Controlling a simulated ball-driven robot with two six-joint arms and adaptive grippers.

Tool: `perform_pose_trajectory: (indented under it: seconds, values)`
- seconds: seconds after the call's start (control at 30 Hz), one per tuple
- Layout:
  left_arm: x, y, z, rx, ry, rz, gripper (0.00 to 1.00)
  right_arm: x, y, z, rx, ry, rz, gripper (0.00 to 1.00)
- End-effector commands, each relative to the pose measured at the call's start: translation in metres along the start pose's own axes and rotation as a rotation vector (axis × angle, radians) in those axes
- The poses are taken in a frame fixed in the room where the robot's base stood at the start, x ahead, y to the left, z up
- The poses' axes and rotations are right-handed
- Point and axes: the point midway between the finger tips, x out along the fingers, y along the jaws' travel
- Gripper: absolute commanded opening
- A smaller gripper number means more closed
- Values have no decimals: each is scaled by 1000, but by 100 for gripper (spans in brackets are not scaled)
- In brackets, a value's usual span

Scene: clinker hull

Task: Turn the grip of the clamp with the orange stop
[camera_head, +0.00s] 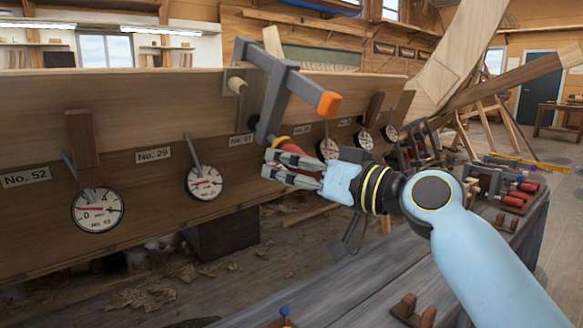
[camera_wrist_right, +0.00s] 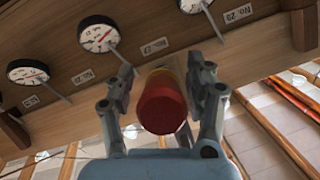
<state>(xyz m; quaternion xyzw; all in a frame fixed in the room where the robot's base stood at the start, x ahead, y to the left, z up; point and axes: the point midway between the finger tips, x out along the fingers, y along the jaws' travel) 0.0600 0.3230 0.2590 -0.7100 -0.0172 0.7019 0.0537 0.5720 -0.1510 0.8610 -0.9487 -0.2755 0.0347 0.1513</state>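The clamp (camera_head: 275,97) is a dark grey bar clamp over the top edge of the plank, with an orange stop (camera_head: 329,103) on its bar end. Its red grip (camera_wrist_right: 162,103), with a yellowish part behind it, fills the middle of the right wrist view. In the head view the grip is largely hidden by my fingers. My right gripper (camera_head: 278,166) is at the grip, below the clamp's arm. In the right wrist view its two fingers (camera_wrist_right: 160,82) stand on either side of the grip, with a narrow gap visible at the left. My left gripper is not in view.
Round dial gauges, including one at far left (camera_head: 97,210), hang along the hull planks (camera_head: 130,165) beside numbered labels. A grey bench (camera_head: 365,285) lies below my right arm, with several red-handled clamps (camera_head: 515,198) at its far end. Wood shavings lie on the floor.

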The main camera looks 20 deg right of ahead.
Motion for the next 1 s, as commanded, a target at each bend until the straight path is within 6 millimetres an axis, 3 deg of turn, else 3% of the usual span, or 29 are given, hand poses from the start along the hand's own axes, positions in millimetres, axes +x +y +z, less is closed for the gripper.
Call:
perform_pose_trajectory:
  seconds: [0.37, 0.8, 1.0]
  values:
    - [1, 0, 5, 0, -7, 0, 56, -7, 0, 1, 0, -3, 0, 59]
    - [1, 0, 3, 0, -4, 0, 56, -93, 0, 2, -5, -9, 0, 59]
    - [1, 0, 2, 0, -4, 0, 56, -114, 1, 1, -2, -5, 1, 59]
